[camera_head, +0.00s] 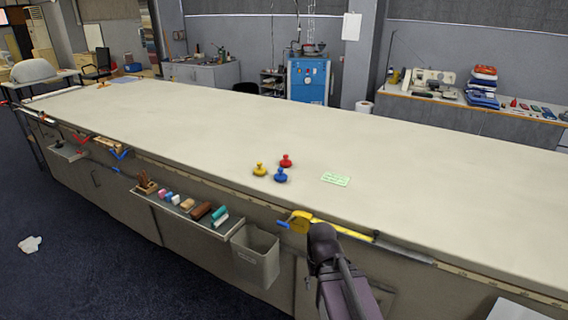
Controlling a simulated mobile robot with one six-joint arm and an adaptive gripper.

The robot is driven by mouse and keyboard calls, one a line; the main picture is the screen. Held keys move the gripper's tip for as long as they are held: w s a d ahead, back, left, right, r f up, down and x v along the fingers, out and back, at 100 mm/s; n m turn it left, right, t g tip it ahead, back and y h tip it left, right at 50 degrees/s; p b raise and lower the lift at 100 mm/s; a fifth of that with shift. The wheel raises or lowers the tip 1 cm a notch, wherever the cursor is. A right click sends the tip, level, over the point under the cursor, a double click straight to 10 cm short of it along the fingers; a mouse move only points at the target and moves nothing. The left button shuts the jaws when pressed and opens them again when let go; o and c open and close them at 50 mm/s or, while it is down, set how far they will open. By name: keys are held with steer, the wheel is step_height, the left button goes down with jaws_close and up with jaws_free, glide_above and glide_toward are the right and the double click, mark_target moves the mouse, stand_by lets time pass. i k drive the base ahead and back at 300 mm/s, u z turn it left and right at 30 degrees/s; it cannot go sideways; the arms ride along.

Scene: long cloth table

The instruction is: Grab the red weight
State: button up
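The red weight (286,162) stands upright on the long cloth table (420,180), a small knobbed piece with a round base. A yellow weight (260,170) stands to its left and slightly nearer. A blue weight (281,176) stands just in front of it. The three are close together, and the red one is farthest from me. Part of my own dark arm shows at the bottom, right of centre, by the table's near edge. My gripper cannot be made out in this view.
A pale green card (336,179) lies right of the weights. A yellow tool with a blue end (299,221) lies at the near edge. Below hang a shelf of small blocks (182,209) and a grey bin (255,258). The tabletop around and behind the weights is clear.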

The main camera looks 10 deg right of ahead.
mark_target(285, 162)
steer(key=i, duration=1.45)
steer(key=z, duration=0.05)
